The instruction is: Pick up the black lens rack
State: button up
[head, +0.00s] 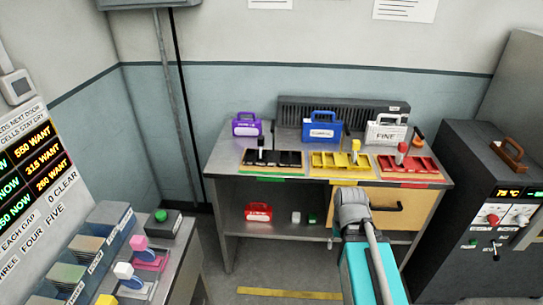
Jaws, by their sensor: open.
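The black lens rack (284,161) lies on the top of the grey workbench, at the left of a row of three racks. It is a low, dark, divided tray with an upright black handle with a pale top (261,148) near its left end. A green label shows on the bench edge below it. My arm reaches up from the bottom right of the head view, ending in a grey joint in front of the bench. The jaws of my gripper do not show. No part of my arm touches the black rack.
A yellow rack (328,161) and a red rack (427,168) sit to its right. Purple (246,128), blue (322,131) and white (384,134) cases stand behind. A grey side counter (178,252) is at left, a dark machine (462,195) at right. The floor between is clear.

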aim_at(273, 158)
jog(key=z, duration=0.05)
jog(key=i, duration=0.9)
jog(key=u, duration=0.05)
